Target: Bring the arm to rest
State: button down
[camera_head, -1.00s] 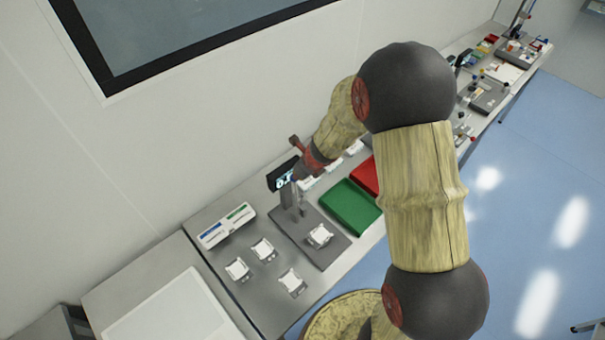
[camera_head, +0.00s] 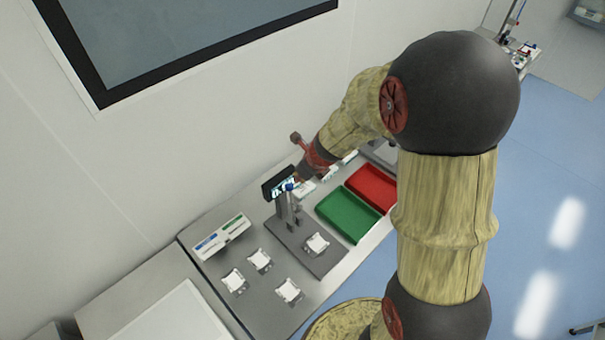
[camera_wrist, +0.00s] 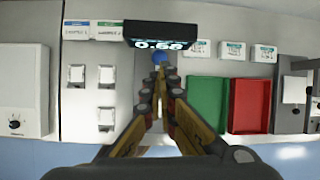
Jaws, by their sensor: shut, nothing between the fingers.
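My gripper (camera_wrist: 160,88) shows in the wrist view with its fingertips together and nothing between them. The fingers point toward a small blue knob (camera_wrist: 158,58) just below a black digital display (camera_wrist: 160,35). Whether the fingertips touch the knob, I cannot tell. In the head view my arm arches over the bench, its wrist beside the same display (camera_head: 280,183). The fingers are hard to make out there.
A green tray (camera_head: 348,214) and a red tray (camera_head: 372,187) lie right of the display on the bench. Several small white pieces sit on grey plates.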

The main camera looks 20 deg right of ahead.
jog(key=s+a+r+n+g+b, duration=0.1)
jog(key=s+a+n+g+b, duration=0.2)
jog(key=s+n+b, duration=1.05)
jog(key=s+f+n+t+h+b, duration=0.1)
jog(key=s+f+n+t+b, duration=0.2)
jog(key=s+f+n+b, duration=0.6)
jog(key=s+n+b, duration=0.3)
jog(key=n+b, duration=0.5)
jog(key=b, duration=0.1)
jog(key=shift+s+f+h, duration=0.15)
jog(key=shift+s+h, duration=0.15)
